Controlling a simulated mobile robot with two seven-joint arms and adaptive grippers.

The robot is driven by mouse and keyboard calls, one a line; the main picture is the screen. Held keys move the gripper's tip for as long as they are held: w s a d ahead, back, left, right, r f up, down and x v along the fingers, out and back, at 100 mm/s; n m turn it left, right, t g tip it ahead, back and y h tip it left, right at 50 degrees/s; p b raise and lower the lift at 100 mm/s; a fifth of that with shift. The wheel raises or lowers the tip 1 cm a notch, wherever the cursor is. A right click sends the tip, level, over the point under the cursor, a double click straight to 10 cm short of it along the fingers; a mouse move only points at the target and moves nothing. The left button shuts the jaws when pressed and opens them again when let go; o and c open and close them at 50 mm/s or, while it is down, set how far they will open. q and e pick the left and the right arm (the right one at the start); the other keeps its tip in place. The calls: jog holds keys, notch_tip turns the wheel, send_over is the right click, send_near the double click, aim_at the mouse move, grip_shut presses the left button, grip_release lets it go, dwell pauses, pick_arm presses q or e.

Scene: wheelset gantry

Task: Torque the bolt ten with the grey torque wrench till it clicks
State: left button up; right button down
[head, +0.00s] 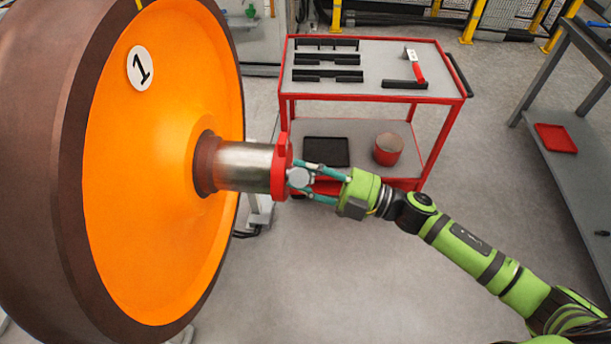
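My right gripper (301,183), with teal fingers on a green arm, is at the red end piece (280,166) of the steel axle stub (243,166). A round grey part (299,178) sits at its fingertips, and a bit of red shows between the fingers. I cannot tell whether the fingers grip anything. Bolt ten cannot be made out; the end face of the axle is turned away. No grey torque wrench can be clearly recognised. My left gripper is not in view.
A red trolley (440,98) behind carries black holders (328,76), a red-handled tool (416,70) and a red round container (388,149). A grey bench (570,110) stands right. Floor between is clear.

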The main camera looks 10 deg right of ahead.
jog(key=s+f+n+b, duration=0.1)
jog(key=b, duration=0.1)
jog(key=s+f+n+b, duration=0.1)
jog(key=s+n+b, duration=0.1)
jog(key=shift+a+f+y, duration=0.35)
jog(key=shift+a+y, duration=0.05)
jog(key=f+n+b, duration=0.1)
jog(key=s+f+n+b, duration=0.1)
jog(key=b, duration=0.1)
jog(key=s+f+n+g+b, duration=0.1)
jog(key=b, duration=0.1)
jog(key=shift+a+f+y, duration=0.15)
jog(key=shift+a+y, duration=0.15)
jog(key=shift+a, duration=0.05)
